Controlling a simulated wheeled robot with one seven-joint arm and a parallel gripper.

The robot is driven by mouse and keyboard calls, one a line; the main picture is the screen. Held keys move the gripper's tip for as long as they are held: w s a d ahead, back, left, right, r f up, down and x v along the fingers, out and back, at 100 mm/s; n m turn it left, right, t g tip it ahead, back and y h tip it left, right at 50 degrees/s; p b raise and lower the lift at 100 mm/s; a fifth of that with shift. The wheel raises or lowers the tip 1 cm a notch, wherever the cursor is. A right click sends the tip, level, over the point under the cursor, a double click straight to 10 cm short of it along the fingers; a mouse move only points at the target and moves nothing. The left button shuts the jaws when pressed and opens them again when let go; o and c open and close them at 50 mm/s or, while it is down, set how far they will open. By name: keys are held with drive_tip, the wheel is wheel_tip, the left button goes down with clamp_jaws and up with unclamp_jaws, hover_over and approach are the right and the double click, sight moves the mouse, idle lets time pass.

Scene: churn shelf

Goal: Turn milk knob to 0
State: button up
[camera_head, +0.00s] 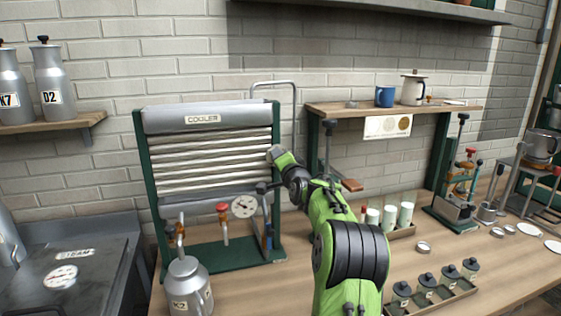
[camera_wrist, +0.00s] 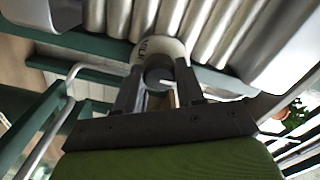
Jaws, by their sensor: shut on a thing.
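The cooler (camera_head: 203,119) stands against the brick wall, with a dark green frame and a ribbed metal front. My gripper (camera_head: 264,187) is at the cooler's lower right side, just above a round gauge (camera_head: 244,206). In the wrist view, my gripper (camera_wrist: 158,78) has its two dark fingers shut on the milk knob (camera_wrist: 158,70), a dark round knob. A pale dial plate (camera_wrist: 172,48) with partly hidden lettering lies behind the knob. The fingers cover the knob's sides, and its exact setting cannot be read. In the head view my gripper hides the knob.
A red-topped tap (camera_head: 223,212) and a K2 milk can (camera_head: 187,287) stand at the cooler's front. A bent metal pipe (camera_head: 296,110) rises behind my arm. A tray with white-topped vials (camera_head: 405,215) is to the right.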

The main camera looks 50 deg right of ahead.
drive_tip(key=shift+f, duration=0.15)
drive_tip(key=o, duration=1)
drive_tip(key=shift+o, duration=0.2)
drive_tip(key=b+v, duration=0.1)
drive_tip(key=v, duration=1.4)
drive_tip(key=shift+s+a+b, duration=0.15)
drive_tip(key=shift+s+b, duration=0.2)
drive_tip(key=shift+b, duration=0.05)
